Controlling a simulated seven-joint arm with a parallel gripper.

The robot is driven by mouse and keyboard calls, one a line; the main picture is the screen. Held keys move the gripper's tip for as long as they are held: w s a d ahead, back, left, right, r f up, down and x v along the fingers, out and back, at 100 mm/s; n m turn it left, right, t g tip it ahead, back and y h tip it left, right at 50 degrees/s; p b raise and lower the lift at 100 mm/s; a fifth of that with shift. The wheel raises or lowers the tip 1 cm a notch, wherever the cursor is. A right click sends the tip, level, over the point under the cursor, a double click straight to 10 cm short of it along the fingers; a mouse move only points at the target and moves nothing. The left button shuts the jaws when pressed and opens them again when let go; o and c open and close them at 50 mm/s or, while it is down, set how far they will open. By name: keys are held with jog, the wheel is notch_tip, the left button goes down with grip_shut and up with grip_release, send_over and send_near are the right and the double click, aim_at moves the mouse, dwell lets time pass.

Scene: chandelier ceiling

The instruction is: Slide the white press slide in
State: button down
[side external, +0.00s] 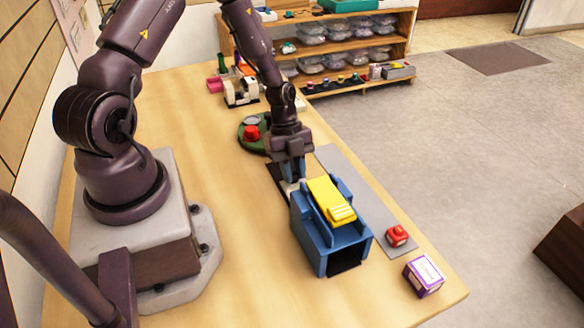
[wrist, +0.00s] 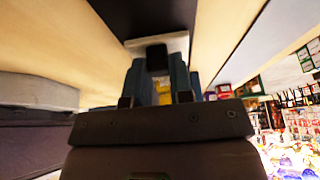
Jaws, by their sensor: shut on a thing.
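The blue press body (side external: 331,243) stands on the wooden table with a yellow top piece (side external: 328,196) and a dark opening facing the camera. The white press slide (side external: 288,187) shows only as a small pale patch at the far end of the body. In the wrist view the white slide (wrist: 179,43) is a pale bar with a black block (wrist: 157,57) on it. My gripper (side external: 292,176) points down at the far end of the press. Its fingers (wrist: 157,68) are shut on the black block. Most of the slide is hidden, so I cannot tell how deep it sits.
A red button block (side external: 397,236) is on the grey strip, with a purple box (side external: 424,276) near the table corner. A green round base with a red knob (side external: 251,132) is behind my gripper. Shelves (side external: 340,50) stand beyond.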

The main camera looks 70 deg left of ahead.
jog(key=d, duration=0.6)
jog(key=c, duration=1)
grip_release()
jog(key=shift+a, duration=0.1)
jog(key=shift+r, duration=0.25)
jog(key=v, duration=1.2)
jog(key=shift+a+r, duration=0.15)
jog(key=shift+r, duration=0.1)
jog(key=shift+r, duration=0.1)
